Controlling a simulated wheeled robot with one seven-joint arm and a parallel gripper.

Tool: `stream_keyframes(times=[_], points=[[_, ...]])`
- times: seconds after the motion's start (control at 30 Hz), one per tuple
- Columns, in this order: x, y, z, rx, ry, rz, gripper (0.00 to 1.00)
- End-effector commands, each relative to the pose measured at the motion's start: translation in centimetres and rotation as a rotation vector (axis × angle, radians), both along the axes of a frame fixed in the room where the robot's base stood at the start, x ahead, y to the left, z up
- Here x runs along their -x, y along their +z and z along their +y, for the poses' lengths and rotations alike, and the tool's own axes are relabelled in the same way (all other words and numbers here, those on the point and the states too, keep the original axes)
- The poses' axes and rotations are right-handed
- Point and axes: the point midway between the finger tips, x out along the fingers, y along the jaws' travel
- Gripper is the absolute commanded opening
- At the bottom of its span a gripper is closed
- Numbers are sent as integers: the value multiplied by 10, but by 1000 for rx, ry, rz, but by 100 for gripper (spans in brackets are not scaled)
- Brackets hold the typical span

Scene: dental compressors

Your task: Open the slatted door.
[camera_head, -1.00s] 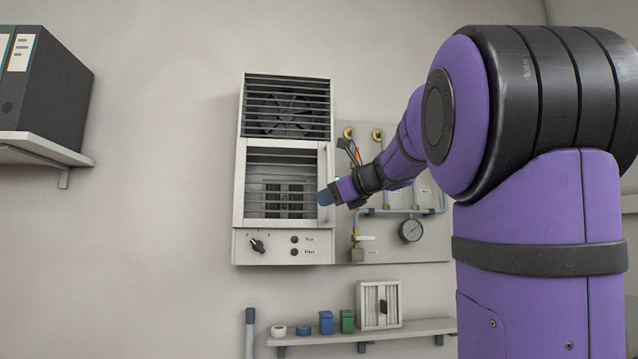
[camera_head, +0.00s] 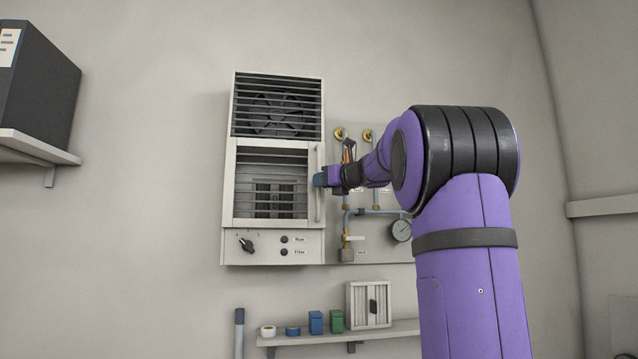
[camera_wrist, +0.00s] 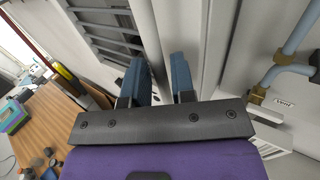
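The slatted door (camera_head: 233,187) is the lower, pale-framed front of the wall cabinet, with dark horizontal slats. It looks closed. A long vertical bar handle (camera_head: 319,207) runs along its right edge. My gripper (camera_head: 319,180) is at the handle, around its mid-height. In the wrist view my gripper (camera_wrist: 160,68) has its two blue fingers apart, with the pale handle bar (camera_wrist: 148,35) running between them. A grip on the bar is not evident. The slats (camera_wrist: 100,20) show left of the fingers. In the head view the fingertips hide part of the handle.
A fan grille (camera_head: 277,107) is above the door, and a panel with a knob (camera_head: 246,245) below. Pipes and a gauge (camera_head: 401,230) are close on the right, beneath my arm. A shelf (camera_head: 345,334) with small items is below. A binder shelf (camera_head: 35,147) is at left.

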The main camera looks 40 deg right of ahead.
Motion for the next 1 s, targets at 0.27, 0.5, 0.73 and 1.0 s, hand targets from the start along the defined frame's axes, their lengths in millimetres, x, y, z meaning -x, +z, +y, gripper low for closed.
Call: stream_keyframes(times=[0.27, 0.5, 0.73, 1.0], points=[[-17, 0, 0, 1, -1, 0, 24], [-17, 0, 0, 1, 0, 0, 24], [-17, 0, 0, 1, 0, 0, 0], [-12, 1, 6, 2, -21, -1, 0]])
